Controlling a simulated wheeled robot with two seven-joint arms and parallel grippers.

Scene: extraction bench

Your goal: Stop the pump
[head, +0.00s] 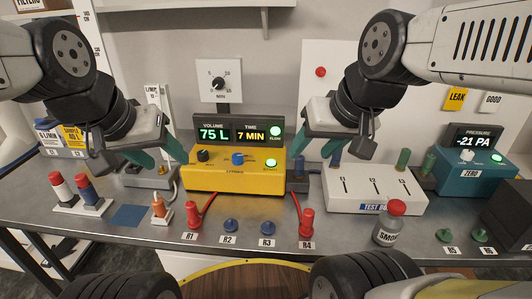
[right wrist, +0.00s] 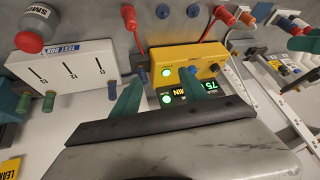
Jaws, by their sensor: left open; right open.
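The yellow pump (head: 235,179) stands at the bench's middle back. Its display (head: 238,133) reads 75 L and 7 MIN. The green flow lamp (head: 275,131) is lit, and a round green button (head: 270,163) glows on the pump's right end. A black knob (head: 203,155) and a blue knob (head: 238,158) sit left of it. My right gripper (head: 316,146) is open and empty, above and right of the pump. The pump (right wrist: 203,57) also shows in the right wrist view, beyond the open fingers. My left gripper (head: 158,152) is open and empty, left of the pump.
Right of the pump stand a white test box (head: 375,193), a smoke bottle (head: 389,226) and a teal pressure gauge (head: 468,170) reading -21 PA. Red plugs R1 (head: 195,217) and R4 (head: 306,223) stand in front with red hoses. An orange-tipped holder (head: 161,209) stands front left.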

